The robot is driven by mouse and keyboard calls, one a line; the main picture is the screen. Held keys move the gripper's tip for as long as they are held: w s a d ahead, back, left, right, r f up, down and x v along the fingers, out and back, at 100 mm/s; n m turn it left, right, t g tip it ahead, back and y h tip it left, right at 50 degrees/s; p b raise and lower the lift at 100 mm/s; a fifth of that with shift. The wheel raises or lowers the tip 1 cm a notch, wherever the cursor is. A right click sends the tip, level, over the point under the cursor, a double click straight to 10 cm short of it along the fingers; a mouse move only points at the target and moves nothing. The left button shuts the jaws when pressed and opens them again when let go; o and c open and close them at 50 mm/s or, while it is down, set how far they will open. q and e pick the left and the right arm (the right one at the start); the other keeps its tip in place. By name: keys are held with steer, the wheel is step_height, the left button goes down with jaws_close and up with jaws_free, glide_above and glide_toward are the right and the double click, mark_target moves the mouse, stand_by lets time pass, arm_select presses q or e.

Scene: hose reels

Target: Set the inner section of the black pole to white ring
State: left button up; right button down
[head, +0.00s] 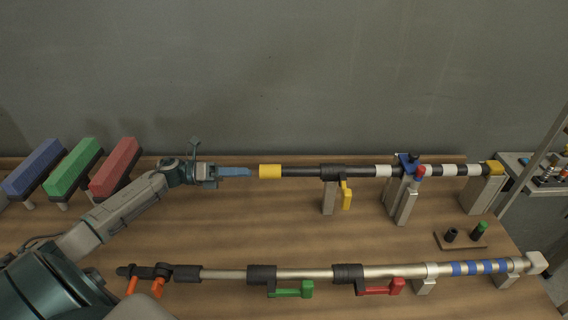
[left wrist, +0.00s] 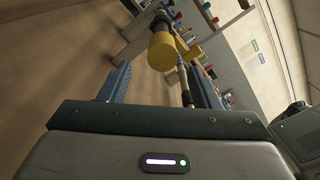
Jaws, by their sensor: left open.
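The black pole (head: 300,171) lies level along the back of the table, with a yellow end piece (head: 270,171) at its left. A black collar with a yellow lever (head: 346,196) sits near its middle. In the left wrist view the yellow end piece (left wrist: 162,52) shows ahead, between the open fingers. My right gripper is not in view.
A silver pole (head: 310,272) with green and red levers and blue rings lies in front. Grey posts (head: 328,198), one near a blue clamp (head: 408,161), stand by the black pole. Blue, green and red blocks (head: 115,165) stand at left. Table between the poles is mostly clear.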

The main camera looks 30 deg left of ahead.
mark_target(278, 172)
arm_select(q)
steer(key=p+x, duration=0.1)
steer(key=x, duration=0.2)
steer(key=p+x, duration=0.2)
steer(key=x, duration=0.1)
steer(key=p+x, duration=0.1)
steer(key=x, duration=0.2)
steer(key=shift+d+r, duration=0.2)
steer(key=shift+r, duration=0.05)
steer(key=shift+w+d+f+p, duration=0.15)
steer(key=shift+w+d+p, duration=0.1)
steer(key=shift+d+p, duration=0.25)
steer(key=shift+c, duration=0.3)
